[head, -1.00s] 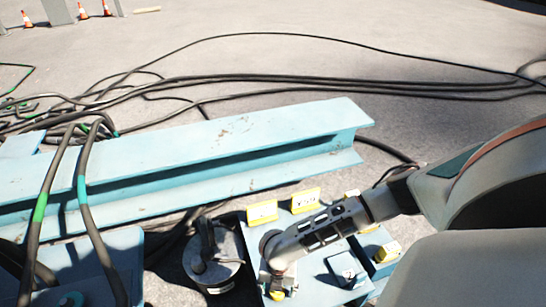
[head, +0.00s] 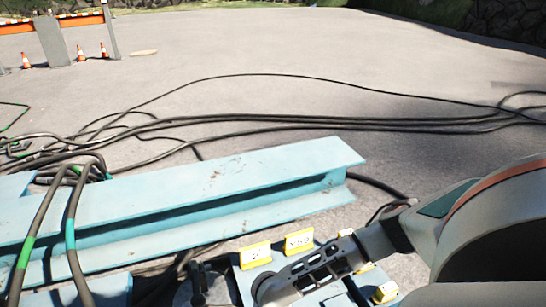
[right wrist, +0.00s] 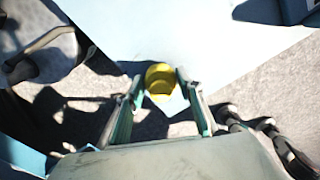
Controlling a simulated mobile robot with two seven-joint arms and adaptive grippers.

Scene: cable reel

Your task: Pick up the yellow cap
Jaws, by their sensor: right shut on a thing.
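The yellow cap (right wrist: 160,82) is round and sits between the two fingertips of my right gripper (right wrist: 159,78) in the right wrist view. The fingers press on it from both sides. A pale blue surface (right wrist: 200,40) lies behind the cap, with grey ground below; I cannot tell whether the cap is clear of what is under it. My left gripper is not in view.
A light blue steel beam (head: 200,192) lies across the middle left. Yellow blocks (head: 299,241) stand along the box top near my right arm. Black cables (head: 250,120) run over the ground, and two hang at the left (head: 45,215). Open pavement (head: 300,50) lies beyond.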

